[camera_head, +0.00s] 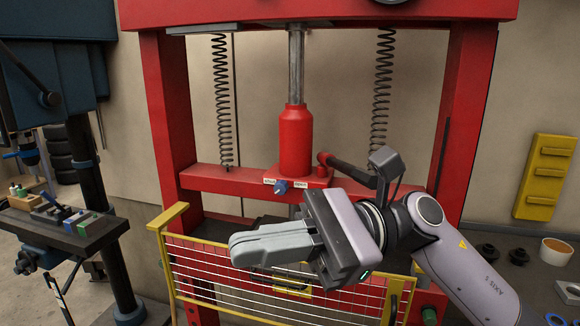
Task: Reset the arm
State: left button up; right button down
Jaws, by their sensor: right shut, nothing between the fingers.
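My right gripper (236,247) is in the middle of the head view, its arm coming in from the lower right. Its grey fingers point left, pressed together, with nothing between them. It appears in front of the red press frame (170,120) and overlaps the top of the yellow wire guard (200,270). I cannot tell whether it touches the guard. My left gripper and arm are not in view.
The press has a red cylinder (296,140), two springs and a black lever (350,170). A blue drill press (85,160) stands at the left, with small items on its table (105,230). A bench (530,265) at the right holds a cup (556,251) and rings.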

jog(key=w+d+f+n+t+h, duration=0.2)
jog(key=w+d+f+n+t, duration=0.15)
jog(key=f+n+t, duration=0.45)
jog(key=w+d+f+n+t+h, duration=0.25)
jog(key=d+f+n+t, duration=0.3)
jog(key=n+t, duration=0.5)
jog(key=w+d+f+n+t+h, duration=0.2)
jog(key=w+d+f+n+t, duration=0.2)
jog(key=f+n+t, duration=0.4)
jog(key=s+d+f+m+g+h, duration=0.3)
jog(key=s+f+m, duration=0.2)
jog(key=f, duration=0.3)
jog(key=s+d+f+m+g+h, duration=0.3)
jog(key=s+f+m, duration=0.2)
jog(key=f, duration=0.4)
jog(key=s+d+f+m+g+h, duration=0.3)
jog(key=s+d+f+m, duration=0.1)
jog(key=s+f, duration=0.3)
notch_tip(320, 180, down, 2)
jog(key=shift+s+f+m, duration=0.2)
jog(key=shift+f+m, duration=0.05)
jog(key=shift+m, duration=0.3)
